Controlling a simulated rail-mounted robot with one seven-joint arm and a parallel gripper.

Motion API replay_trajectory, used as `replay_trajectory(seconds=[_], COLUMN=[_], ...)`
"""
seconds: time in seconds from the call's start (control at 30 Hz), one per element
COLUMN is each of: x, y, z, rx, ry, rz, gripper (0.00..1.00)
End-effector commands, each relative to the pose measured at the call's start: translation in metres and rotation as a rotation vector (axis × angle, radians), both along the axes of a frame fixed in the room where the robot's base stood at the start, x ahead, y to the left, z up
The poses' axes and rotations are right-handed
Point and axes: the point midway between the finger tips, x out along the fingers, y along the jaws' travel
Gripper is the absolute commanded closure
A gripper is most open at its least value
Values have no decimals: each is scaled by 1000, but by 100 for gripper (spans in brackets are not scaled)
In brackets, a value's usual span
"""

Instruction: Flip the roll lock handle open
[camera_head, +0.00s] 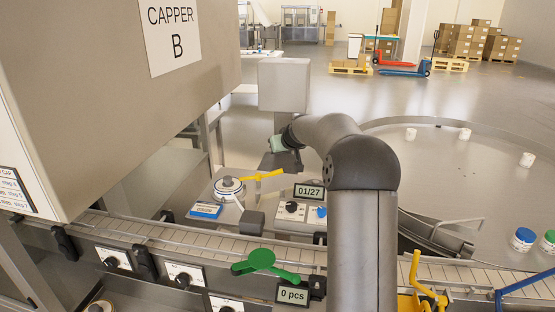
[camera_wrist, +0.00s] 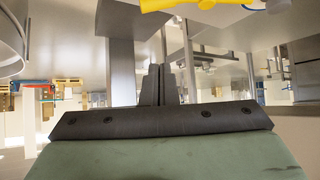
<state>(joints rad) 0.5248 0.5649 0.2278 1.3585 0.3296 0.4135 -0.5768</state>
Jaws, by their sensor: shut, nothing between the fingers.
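No label marks the roll lock handle. A yellow lever (camera_head: 262,175) juts right from a round white-and-grey hub (camera_head: 228,186) on the grey machine top; it is the handle nearest my gripper. My gripper (camera_head: 283,161) is above and right of this lever, apparently apart from it. In the wrist view my gripper (camera_wrist: 159,84) has its two dark fingers together with nothing between them. I cannot tell which of these is the lever.
A green handle (camera_head: 260,261) lies over the front conveyor (camera_head: 180,236), with a yellow handle (camera_head: 417,275) and a blue bar (camera_head: 530,283) to its right. The large Capper B housing (camera_head: 110,110) fills the left. A round table (camera_head: 460,180) with white jars is at right.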

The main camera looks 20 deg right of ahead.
Motion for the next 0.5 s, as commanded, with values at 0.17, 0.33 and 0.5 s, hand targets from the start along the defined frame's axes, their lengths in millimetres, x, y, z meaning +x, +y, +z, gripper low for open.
replay_trajectory(seconds=[0.17,0.33,0.5], x=[22,46,66], y=[0,-2,-3], z=[-18,-38,-54], rx=[3,2,1], ry=[4,3,3], rz=[2,0,1], gripper=[100,100,100])
